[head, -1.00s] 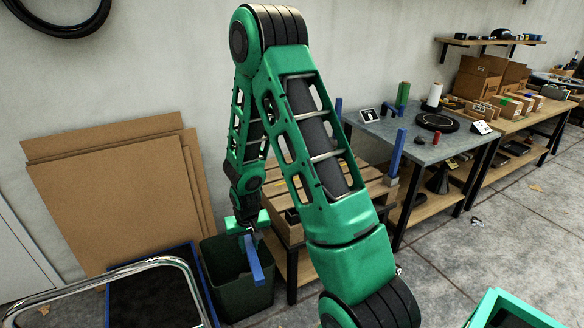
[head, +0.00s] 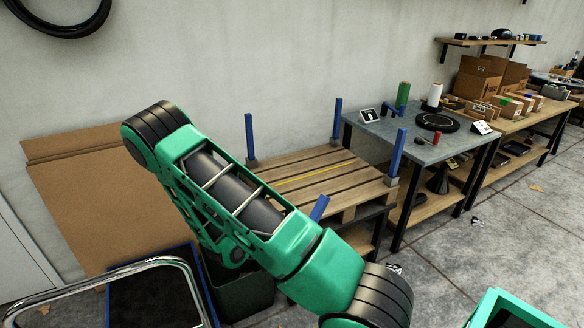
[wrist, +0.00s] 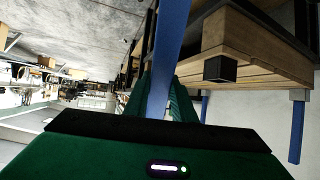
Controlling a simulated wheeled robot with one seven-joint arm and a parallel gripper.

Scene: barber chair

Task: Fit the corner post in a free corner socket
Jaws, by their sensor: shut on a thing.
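A blue corner post (wrist: 168,55) is held between the green fingers of my gripper (wrist: 166,95), seen in the wrist view. In the head view, the upper end of the held post (head: 319,208) shows tilted above my arm; my gripper is hidden there. The wooden pallet (head: 345,172) carries three upright blue posts: back left (head: 249,137), back right (head: 337,120) and front right (head: 396,152). Its front-left corner is hidden by my arm in the head view. In the upside-down wrist view, a dark, empty-looking corner socket (wrist: 220,68) sits right of the held post, apart from it.
A grey-topped table (head: 410,133) with a green cylinder and a white roll stands right of the pallet. A dark bin (head: 246,297) is below my arm. Cardboard sheets (head: 90,200) lean on the wall. A chrome rail (head: 150,263) is at lower left.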

